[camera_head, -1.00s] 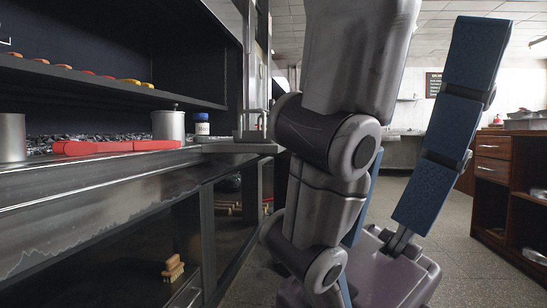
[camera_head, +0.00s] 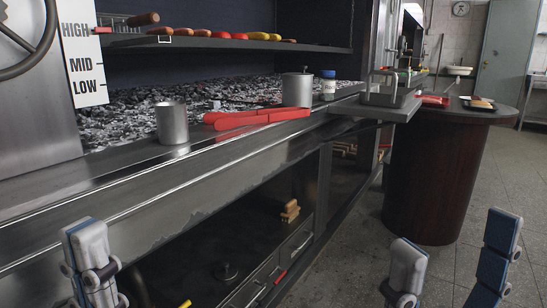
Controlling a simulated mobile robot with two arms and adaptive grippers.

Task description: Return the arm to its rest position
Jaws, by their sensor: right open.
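My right gripper (camera_head: 455,232) is at the bottom right of the head view. Its two blue-and-grey fingers point up and stand well apart, with nothing between them. My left gripper (camera_head: 88,240) is at the bottom left, in front of the grill counter. Only one finger, or two overlapping, shows there, so its opening cannot be told. The arm links behind both grippers are below the picture edge.
The steel grill counter (camera_head: 150,205) runs along the left, with red tongs (camera_head: 255,118), a metal cup (camera_head: 172,122) and a lidded pot (camera_head: 297,89) on its ledge. A round dark table (camera_head: 437,185) stands at the right. Open floor lies on the right.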

